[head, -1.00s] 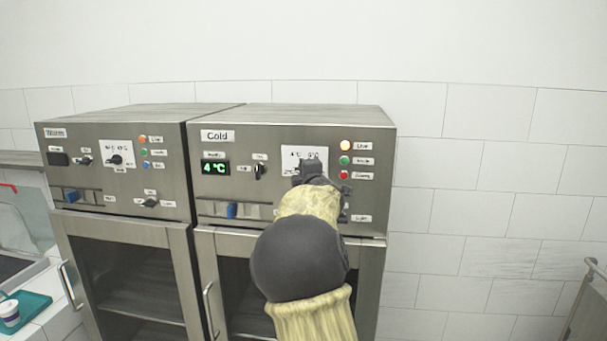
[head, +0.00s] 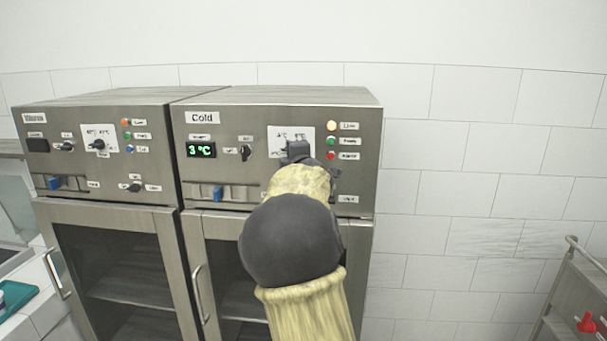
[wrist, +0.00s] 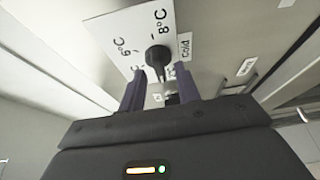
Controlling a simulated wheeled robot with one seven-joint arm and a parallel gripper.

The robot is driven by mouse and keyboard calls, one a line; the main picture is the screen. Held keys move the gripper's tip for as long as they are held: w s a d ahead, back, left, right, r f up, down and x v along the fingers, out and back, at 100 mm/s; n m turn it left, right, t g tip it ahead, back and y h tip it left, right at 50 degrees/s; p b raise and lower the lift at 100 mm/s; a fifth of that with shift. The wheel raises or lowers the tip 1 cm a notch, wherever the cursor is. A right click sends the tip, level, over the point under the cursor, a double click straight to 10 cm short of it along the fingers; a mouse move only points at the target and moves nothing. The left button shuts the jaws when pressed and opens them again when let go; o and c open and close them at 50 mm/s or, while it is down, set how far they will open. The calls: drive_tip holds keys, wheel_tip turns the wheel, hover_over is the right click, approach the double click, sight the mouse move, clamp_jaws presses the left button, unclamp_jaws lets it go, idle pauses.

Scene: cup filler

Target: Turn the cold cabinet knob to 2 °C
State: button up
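The cold cabinet (head: 270,110) stands at centre in the head view. Its green display (head: 201,150) reads 3 °C. A white dial plate (head: 277,140) is partly hidden by my gripper (head: 297,152). In the wrist view the black cold knob (wrist: 157,57) sits on the plate, with marks of 6 °C and 8 °C legible and others hidden or cut off. My gripper (wrist: 159,70) is open, with its two fingers apart on either side of the knob's lower end. I cannot tell whether a finger touches it.
The warm cabinet (head: 95,115) stands directly left. A blue slider (head: 217,193), a black switch (head: 246,153) and coloured lights (head: 331,141) share the cold panel. The cold door handle (head: 201,293) sticks out below. A grey cart (head: 575,290) stands at far right.

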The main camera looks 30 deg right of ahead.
drive_tip(key=b+v, duration=0.7)
drive_tip(key=v, duration=0.8)
drive_tip(key=shift+s+b, duration=0.35)
drive_tip(key=shift+s, duration=0.05)
drive_tip(key=s+a+f+m+g+y, duration=0.15)
drive_tip(key=a+f+m+g, duration=0.25)
drive_tip(key=f, duration=0.8)
drive_tip(key=s+a+f+m+g, duration=0.3)
drive_tip(key=a+f+m, duration=0.2)
drive_tip(key=f, duration=0.7)
drive_tip(key=s+a+f+m+g+y, duration=0.1)
drive_tip(key=s+a+f+m+g, duration=0.2)
drive_tip(key=s+f, duration=0.5)
drive_tip(key=s+a+f+m+g+y, duration=0.1)
drive_tip(key=s+a+f+m+g, duration=0.2)
drive_tip(key=s+a+f+g, duration=0.2)
drive_tip(key=s+f, duration=0.3)
drive_tip(key=shift+a+f+m, duration=0.25)
drive_tip(key=shift+f+m, duration=0.05)
drive_tip(key=shift+m, duration=0.1)
